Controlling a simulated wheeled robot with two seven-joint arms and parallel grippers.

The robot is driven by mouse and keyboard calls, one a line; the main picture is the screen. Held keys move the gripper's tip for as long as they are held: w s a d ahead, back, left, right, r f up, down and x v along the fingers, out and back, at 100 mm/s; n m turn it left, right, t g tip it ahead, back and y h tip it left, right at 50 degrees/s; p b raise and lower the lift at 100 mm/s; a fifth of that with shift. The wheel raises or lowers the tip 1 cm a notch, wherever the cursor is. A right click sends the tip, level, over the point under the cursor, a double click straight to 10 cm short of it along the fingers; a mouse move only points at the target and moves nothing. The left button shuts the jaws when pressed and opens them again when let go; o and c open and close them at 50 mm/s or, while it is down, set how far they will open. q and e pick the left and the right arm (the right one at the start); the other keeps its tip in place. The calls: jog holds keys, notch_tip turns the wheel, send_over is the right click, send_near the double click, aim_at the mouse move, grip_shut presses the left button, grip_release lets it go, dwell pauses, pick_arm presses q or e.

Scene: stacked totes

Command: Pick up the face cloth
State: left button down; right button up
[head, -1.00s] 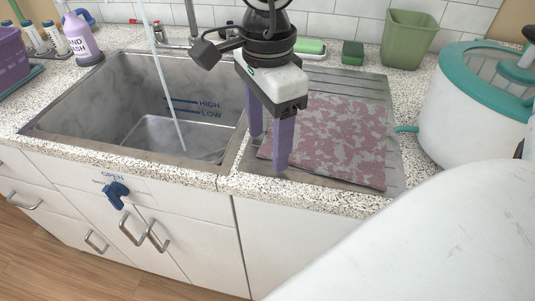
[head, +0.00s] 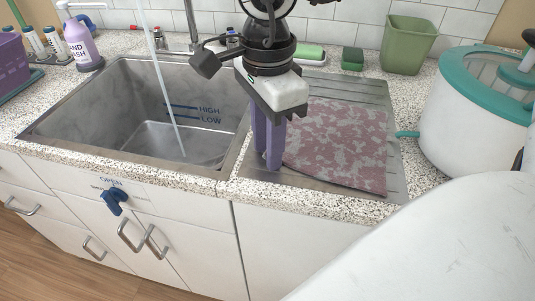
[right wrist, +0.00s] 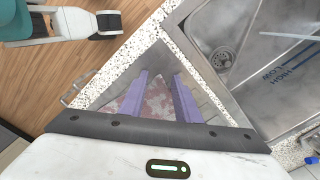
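The face cloth (head: 338,145), mauve with pale blotches, lies spread on the ribbed drainboard right of the sink. Its left edge is hidden behind my right gripper in the head view. My right gripper (head: 266,168) points down over the cloth's left edge. Its two purple fingers stand apart, and part of the cloth (right wrist: 157,98) shows between them in the right wrist view. I cannot tell whether the fingertips touch the cloth.
The sink (head: 130,95) has water running into it, left of the drainboard (head: 393,150). A white and teal round appliance (head: 465,110) stands to the right. A green bin (head: 408,45) and a green sponge (head: 352,56) are at the back. A purple soap bottle (head: 82,42) stands far left.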

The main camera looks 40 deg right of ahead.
grip_shut()
